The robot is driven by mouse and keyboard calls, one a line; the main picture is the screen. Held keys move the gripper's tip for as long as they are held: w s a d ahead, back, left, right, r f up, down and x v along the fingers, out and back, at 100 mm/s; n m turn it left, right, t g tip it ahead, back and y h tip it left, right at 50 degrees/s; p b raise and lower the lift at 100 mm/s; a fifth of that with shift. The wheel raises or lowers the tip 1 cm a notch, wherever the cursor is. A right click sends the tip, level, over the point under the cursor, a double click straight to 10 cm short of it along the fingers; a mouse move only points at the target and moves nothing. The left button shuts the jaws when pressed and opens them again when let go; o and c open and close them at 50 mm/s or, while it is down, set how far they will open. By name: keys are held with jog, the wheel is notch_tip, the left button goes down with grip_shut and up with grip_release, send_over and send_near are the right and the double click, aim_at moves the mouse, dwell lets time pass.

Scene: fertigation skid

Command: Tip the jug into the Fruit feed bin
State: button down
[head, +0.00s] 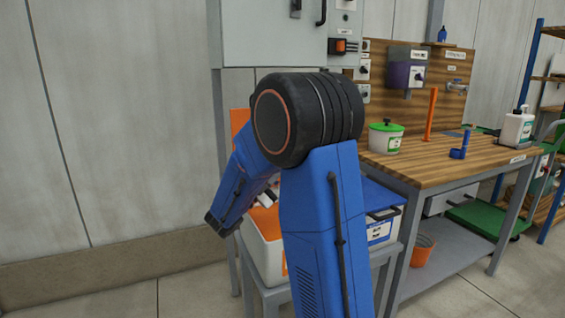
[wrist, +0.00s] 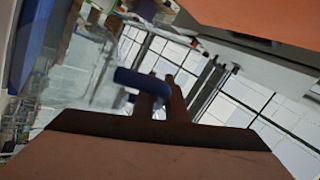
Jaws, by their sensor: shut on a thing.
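In the wrist view my gripper (wrist: 160,102) shows as dark fingers shut on a blue curved handle, which I take to be part of the jug (wrist: 138,78). The rest of the jug is not clear. The wrist picture is strongly tilted. In the head view my own blue arm hides my gripper and most of what is around it. A white bin with orange parts (head: 268,255) stands on the low stand behind my arm. A white bin with a blue lid (head: 384,232) is to its right. I cannot read which is the Fruit feed bin.
The wooden workbench (head: 440,158) on the right holds a green-lidded tub (head: 385,138), an orange upright (head: 431,113), a blue item (head: 460,150) and a white pump bottle (head: 516,126). A grey cabinet (head: 268,35) hangs above. An orange bucket (head: 422,249) sits on the lower shelf.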

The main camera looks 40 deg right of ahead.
jog(key=shift+s+d+r+m+g+y, duration=0.15)
jog(key=shift+s+m+g+y, duration=0.2)
jog(key=shift+m, duration=0.2)
jog(key=shift+s+d+m+g+y, duration=0.15)
jog(key=shift+s+m+g, duration=0.1)
jog(key=shift+s+m, duration=0.25)
jog(key=shift+s+d+f+m+g+y, duration=0.15)
jog(key=shift+s+d+m+g+y, duration=0.4)
jog(key=shift+s+m, duration=0.35)
jog(key=shift+s+d+f+m+g+y, duration=0.1)
jog(key=shift+s+d+m+g+y, duration=0.4)
jog(key=shift+s+m, duration=0.4)
jog(key=s+m, duration=0.1)
jog(key=s+d+f+m+y, duration=0.1)
jog(key=s+d+m+y, duration=0.1)
jog(key=shift+f+y, duration=0.25)
jog(key=shift+f, duration=0.05)
jog(key=s+d+f+m+t+y, duration=0.1)
jog(key=s+d+m+t+y, duration=0.25)
jog(key=s+m+y, duration=0.25)
jog(key=shift+w+a+f+m+t+y, duration=0.15)
jog(key=shift+w+f+m+t+y, duration=0.2)
jog(key=shift+f+m+t+y, duration=0.35)
jog(key=shift+w+a+f+m+t+y, duration=0.25)
jog(key=shift+f+m+t+y, duration=0.2)
jog(key=shift+t+y, duration=0.4)
jog(key=shift+w+a+f+m+t+y, duration=0.1)
jog(key=shift+w+f+m+t+y, duration=0.3)
jog(key=shift+f+m+t+y, duration=0.25)
jog(key=shift+r, duration=0.15)
